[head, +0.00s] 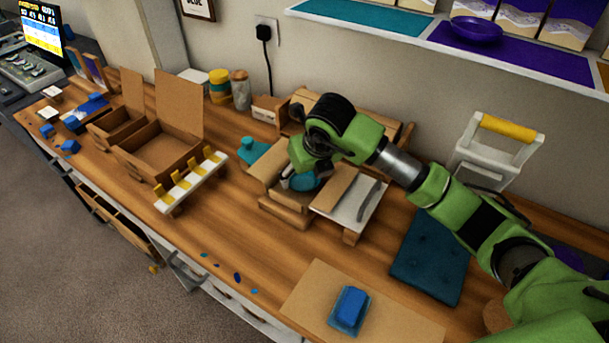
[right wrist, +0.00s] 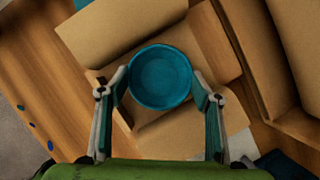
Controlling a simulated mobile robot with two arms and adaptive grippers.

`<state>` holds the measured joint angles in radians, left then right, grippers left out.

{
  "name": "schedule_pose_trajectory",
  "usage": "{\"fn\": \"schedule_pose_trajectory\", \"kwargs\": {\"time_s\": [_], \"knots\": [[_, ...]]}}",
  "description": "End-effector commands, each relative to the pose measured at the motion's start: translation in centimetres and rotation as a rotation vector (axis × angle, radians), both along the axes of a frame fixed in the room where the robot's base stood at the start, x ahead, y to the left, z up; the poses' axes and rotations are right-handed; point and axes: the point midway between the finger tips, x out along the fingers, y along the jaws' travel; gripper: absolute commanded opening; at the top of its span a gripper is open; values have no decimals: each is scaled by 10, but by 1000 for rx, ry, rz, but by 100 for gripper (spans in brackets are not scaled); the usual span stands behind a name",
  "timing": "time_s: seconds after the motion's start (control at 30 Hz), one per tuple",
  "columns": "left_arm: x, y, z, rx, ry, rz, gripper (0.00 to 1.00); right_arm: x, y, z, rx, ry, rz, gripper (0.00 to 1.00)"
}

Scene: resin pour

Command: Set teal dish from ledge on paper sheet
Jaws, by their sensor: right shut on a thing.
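The round teal dish (right wrist: 160,72) is between the fingers of my right gripper (right wrist: 160,86), which is shut on it by its two sides. In the head view the dish (head: 304,182) shows in part under my right gripper (head: 302,177), over the tan block-like ledge (head: 285,214). I cannot tell whether the dish still touches the ledge. The tan paper sheet (head: 391,322) lies at the front of the table, with a blue block on a teal base (head: 349,311) on it. My left gripper is not in view.
A white board (head: 352,209) stands right of the ledge, and a dark teal pad (head: 430,257) lies beyond it. A white rack with yellow pegs (head: 190,182) and open cardboard boxes (head: 160,150) stand to the left. Small blue drops (head: 237,277) dot the front edge.

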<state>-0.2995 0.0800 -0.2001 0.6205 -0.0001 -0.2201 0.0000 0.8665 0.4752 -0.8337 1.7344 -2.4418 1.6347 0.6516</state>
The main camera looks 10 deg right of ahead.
Motion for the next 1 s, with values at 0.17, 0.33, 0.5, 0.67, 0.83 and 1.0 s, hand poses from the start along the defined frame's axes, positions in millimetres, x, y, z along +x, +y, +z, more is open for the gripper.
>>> {"fn": "schedule_pose_trajectory", "kwargs": {"time_s": [0.17, 0.33, 0.5, 0.67, 0.83, 1.0], "knots": [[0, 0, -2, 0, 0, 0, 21, 0, 0, -2, 0, 0, 0, 71], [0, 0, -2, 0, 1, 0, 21, 0, 0, -1, 0, 0, 0, 76], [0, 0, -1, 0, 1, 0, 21, 0, 0, -1, 0, 0, 0, 76], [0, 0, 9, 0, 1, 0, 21, -3, 0, 13, 0, -1, 1, 76], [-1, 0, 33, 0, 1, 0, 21, -16, -3, 46, -1, -3, 1, 76], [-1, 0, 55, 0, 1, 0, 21, -31, -6, 80, -1, -2, 1, 76]]}}
